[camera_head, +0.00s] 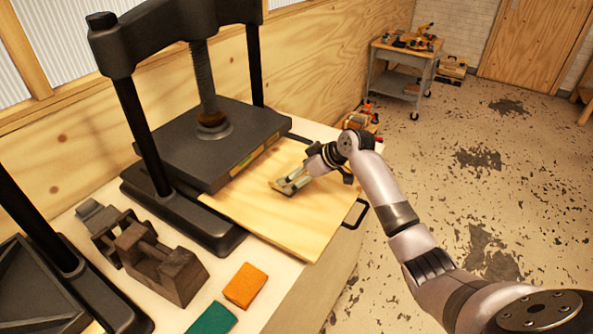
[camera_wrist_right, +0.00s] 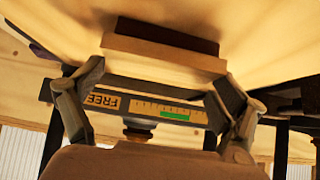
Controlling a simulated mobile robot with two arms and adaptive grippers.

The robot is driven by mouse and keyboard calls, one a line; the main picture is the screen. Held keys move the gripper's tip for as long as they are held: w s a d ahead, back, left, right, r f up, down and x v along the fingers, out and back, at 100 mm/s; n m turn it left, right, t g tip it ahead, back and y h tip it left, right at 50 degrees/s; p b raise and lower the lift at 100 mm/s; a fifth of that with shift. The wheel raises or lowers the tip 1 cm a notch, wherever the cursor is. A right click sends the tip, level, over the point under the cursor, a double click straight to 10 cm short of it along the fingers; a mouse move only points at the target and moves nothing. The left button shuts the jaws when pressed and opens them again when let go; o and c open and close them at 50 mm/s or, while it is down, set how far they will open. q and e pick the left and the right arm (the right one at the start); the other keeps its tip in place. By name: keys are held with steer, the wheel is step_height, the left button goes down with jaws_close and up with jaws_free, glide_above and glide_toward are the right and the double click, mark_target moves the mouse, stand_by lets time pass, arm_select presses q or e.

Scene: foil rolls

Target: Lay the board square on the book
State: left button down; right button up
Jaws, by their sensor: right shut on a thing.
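A small pale wooden board (camera_wrist_right: 165,60) is between the fingers of my right gripper (camera_wrist_right: 160,100) in the right wrist view, and the gripper is shut on it. A dark red-brown book (camera_wrist_right: 168,36) shows directly beyond the board, its edges running roughly parallel to the board's. Whether board and book touch is not clear. In the head view my right gripper (camera_head: 292,181) is low over a large plywood sheet (camera_head: 270,222), near the press; arm and fingers hide most of the board and book there. My left gripper is not in view.
The black press plate (camera_head: 210,140) stands close to the left of my right gripper, with a FREE label and green bar (camera_wrist_right: 175,116) on its edge. Dark metal blocks (camera_head: 165,262), an orange block (camera_head: 245,285) and a green block (camera_head: 212,319) lie at the front.

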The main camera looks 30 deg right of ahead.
steer(key=o, duration=1.2)
steer(key=shift+f, duration=0.1)
steer(key=shift+r, duration=0.25)
steer(key=shift+s+d+r, duration=0.1)
steer(key=shift+s+d, duration=0.05)
steer(key=b+v, duration=0.2)
steer(key=v, duration=0.9)
steer(key=shift+s+d+r, duration=0.1)
steer(key=shift+s+r, duration=0.05)
